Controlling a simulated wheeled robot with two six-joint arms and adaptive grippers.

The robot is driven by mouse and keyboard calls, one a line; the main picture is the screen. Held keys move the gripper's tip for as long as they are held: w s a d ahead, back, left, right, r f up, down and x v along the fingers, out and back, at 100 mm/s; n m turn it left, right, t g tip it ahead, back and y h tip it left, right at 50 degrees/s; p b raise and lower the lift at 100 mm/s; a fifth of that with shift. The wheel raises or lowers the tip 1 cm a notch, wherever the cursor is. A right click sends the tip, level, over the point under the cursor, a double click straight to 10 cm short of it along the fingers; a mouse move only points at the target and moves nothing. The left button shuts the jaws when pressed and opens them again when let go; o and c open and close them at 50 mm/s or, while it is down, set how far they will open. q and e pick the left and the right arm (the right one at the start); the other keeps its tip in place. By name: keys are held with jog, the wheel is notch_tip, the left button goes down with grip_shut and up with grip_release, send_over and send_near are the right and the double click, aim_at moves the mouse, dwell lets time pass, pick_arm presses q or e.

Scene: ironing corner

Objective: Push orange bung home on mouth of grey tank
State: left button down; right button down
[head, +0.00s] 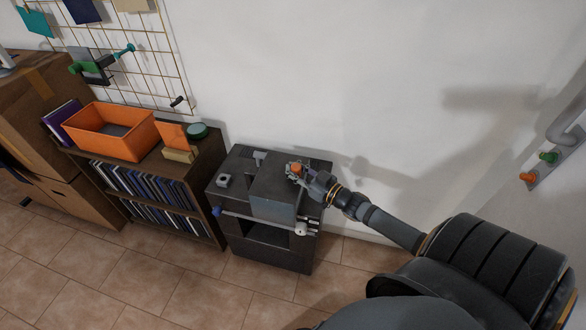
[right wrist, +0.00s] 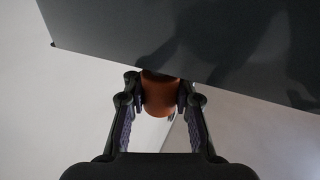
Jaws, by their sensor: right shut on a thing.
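The grey tank (head: 272,200) is a box standing on a dark cabinet in the head view. Its grey side (right wrist: 200,40) fills the top of the right wrist view. The orange bung (right wrist: 160,97) is between the fingers of my right gripper (right wrist: 160,100), which is shut on it. In the head view the bung (head: 296,168) shows as a small orange spot at the tank's upper right, beside my right gripper (head: 300,174). The bung's far end meets the tank's edge in the wrist view; the mouth is hidden, so I cannot tell how deep it sits. My left gripper is not in view.
A bookshelf (head: 207,229) with an orange bin (head: 113,143) stands to the left. The white wall (head: 380,90) is close behind. Tiled floor (head: 120,285) is clear in front.

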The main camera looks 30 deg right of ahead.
jog(key=shift+f+b, duration=0.6)
jog(key=shift+f, duration=0.1)
jog(key=c, duration=1)
grip_release()
jog(key=shift+o, duration=0.5)
jog(key=o, duration=0.4)
jog(key=shift+o, duration=0.2)
